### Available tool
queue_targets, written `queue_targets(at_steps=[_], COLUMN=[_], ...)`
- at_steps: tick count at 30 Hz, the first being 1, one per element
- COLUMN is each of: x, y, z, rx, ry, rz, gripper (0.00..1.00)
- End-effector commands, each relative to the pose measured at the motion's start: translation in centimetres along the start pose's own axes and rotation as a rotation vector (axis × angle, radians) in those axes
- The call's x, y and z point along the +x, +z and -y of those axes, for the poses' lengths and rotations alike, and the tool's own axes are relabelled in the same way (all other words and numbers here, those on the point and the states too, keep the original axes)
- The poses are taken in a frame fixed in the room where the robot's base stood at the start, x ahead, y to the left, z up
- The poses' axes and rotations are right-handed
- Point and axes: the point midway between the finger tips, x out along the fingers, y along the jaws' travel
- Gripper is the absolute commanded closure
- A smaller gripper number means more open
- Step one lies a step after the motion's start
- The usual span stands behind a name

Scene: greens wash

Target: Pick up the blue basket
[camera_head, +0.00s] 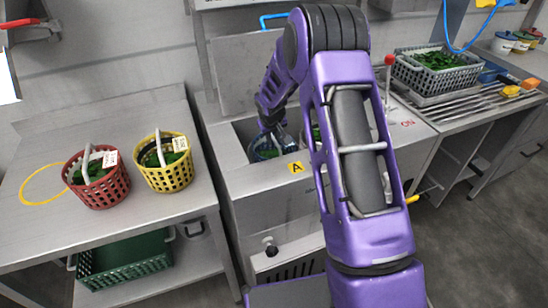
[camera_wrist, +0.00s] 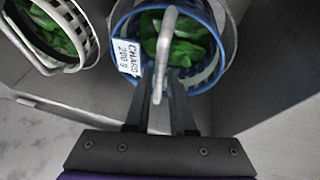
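The blue basket (camera_wrist: 203,77) holds green leaves and carries a white label reading CHARD 200 g, seen in the wrist view. In the head view the blue basket (camera_head: 262,150) sits inside the sink at label A, partly hidden by my gripper (camera_head: 272,128). Its pale arched handle (camera_wrist: 164,45) runs between my two fingers in the wrist view. My gripper (camera_wrist: 162,85) points down over the near side of the basket; its fingers lie close along both sides of the handle and appear shut on it. The finger contact itself is hard to see.
A pale basket (camera_wrist: 83,47) of greens stands close by in the sink. A red basket (camera_head: 101,188) and a yellow basket (camera_head: 167,176) stand on the left table. A green crate (camera_head: 125,262) is on its lower shelf; a grey crate (camera_head: 437,76) is at right.

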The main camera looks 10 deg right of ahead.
Motion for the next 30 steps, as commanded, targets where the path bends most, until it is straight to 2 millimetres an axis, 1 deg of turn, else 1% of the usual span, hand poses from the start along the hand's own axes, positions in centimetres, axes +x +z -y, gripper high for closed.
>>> queue_targets(at_steps=[1, 3, 6, 9, 16, 17, 18, 20, 30], x=[1.1, 2.2, 3.5, 4.2, 4.3, 4.3, 4.3, 4.3, 4.2], y=[0.3, 0.3, 0.2, 0.2, 0.2, 0.2, 0.2, 0.2, 0.2], z=[0.0, 0.0, 0.0, 0.0, -0.1, -0.1, -0.1, -0.1, -0.1], rx=[0.001, 0.001, 0.001, 0.001, 0.0, 0.0, 0.0, 0.0, 0.0], ry=[-0.001, -0.001, -0.001, -0.001, -0.001, -0.001, -0.001, -0.001, -0.001], rz=[0.004, 0.003, 0.002, 0.002, 0.001, 0.001, 0.001, 0.001, 0.001], gripper=[0.78, 0.78, 0.78, 0.78, 0.78, 0.81, 0.89, 0.99, 1.0])
